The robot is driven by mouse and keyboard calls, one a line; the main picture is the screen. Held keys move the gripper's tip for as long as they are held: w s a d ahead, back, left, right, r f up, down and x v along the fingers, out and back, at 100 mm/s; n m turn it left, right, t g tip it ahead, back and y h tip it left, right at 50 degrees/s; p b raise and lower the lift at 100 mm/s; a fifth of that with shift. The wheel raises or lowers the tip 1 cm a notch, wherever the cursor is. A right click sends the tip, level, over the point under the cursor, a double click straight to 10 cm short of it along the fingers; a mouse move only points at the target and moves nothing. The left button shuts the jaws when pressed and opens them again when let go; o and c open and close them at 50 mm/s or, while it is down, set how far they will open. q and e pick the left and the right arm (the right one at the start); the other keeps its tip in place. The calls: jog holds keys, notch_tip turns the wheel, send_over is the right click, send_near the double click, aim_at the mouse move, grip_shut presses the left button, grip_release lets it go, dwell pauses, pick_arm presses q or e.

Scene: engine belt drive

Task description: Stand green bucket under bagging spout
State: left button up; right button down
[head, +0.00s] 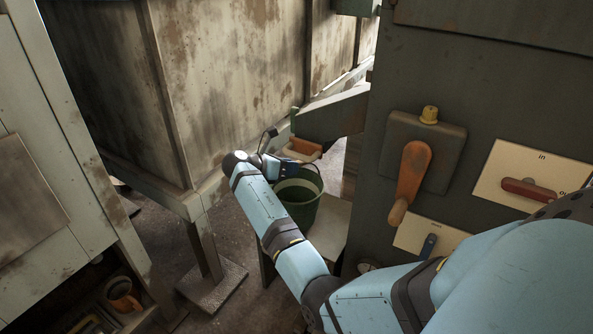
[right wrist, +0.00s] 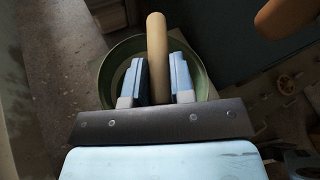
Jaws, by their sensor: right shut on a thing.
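The green bucket (head: 298,205) hangs upright with its open top up in the head view. My right gripper (head: 287,165) is above it. In the right wrist view, my right gripper (right wrist: 157,82) is shut on the bucket's wooden handle grip (right wrist: 156,45), with the green rim (right wrist: 108,78) behind it. The grey sloping chute that looks like the bagging spout (head: 335,115) juts from the dark machine, just above and behind the bucket. A pale low stand (head: 331,228) shows beside and below the bucket. The bucket's bottom is partly hidden by my arm. My left gripper is out of view.
The dark machine panel (head: 480,105) with an orange-handled lever (head: 411,180) and a red handle (head: 528,190) is close on the right. A stained bin (head: 225,75) on legs stands behind left. A pale cabinet (head: 40,130) is at left. Some floor (head: 245,240) is clear.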

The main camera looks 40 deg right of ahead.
jog(key=shift+s+d+b, duration=0.15)
jog(key=shift+d+b, duration=0.1)
jog(key=shift+d, duration=0.45)
jog(key=shift+s+d+b, duration=0.15)
jog(key=shift+d+b, duration=0.1)
jog(key=shift+d, duration=0.45)
jog(key=shift+f+b, duration=0.3)
jog(key=shift+f, duration=0.1)
jog(key=shift+a+f, duration=0.1)
jog(key=shift+f, duration=0.3)
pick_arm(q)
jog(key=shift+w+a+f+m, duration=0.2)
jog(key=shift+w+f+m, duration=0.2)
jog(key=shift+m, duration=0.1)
